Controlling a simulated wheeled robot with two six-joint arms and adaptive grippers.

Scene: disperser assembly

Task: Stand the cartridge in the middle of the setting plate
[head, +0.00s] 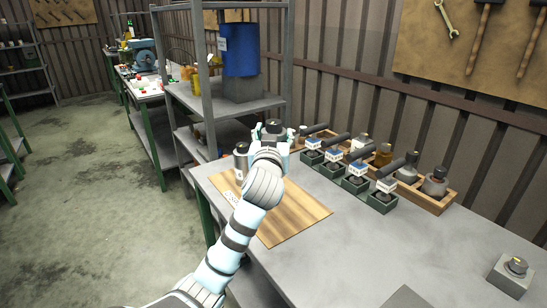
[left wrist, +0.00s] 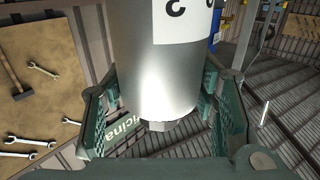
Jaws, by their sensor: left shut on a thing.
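The cartridge (left wrist: 165,65) is a silver cylinder with a white label, whose printed figures look upside down. In the left wrist view it hangs from the top edge between the green fingers of my left gripper (left wrist: 165,120), which is shut on it. In the head view my left gripper (head: 272,132) is over the far part of the wooden board, and my wrist hides most of its grasp. A grey cylinder (head: 241,162) with a dark top shows just left of it; I cannot tell whether this is the held cartridge. I cannot surely identify the setting plate. My right gripper is out of view.
The wooden board (head: 292,213) lies on the grey table (head: 340,250). Several dark-handled units on green blocks (head: 356,183) stand to its right, before a wooden tray (head: 440,205) of bottles. A grey block (head: 512,274) and a dark flat square (head: 405,298) are at the right front.

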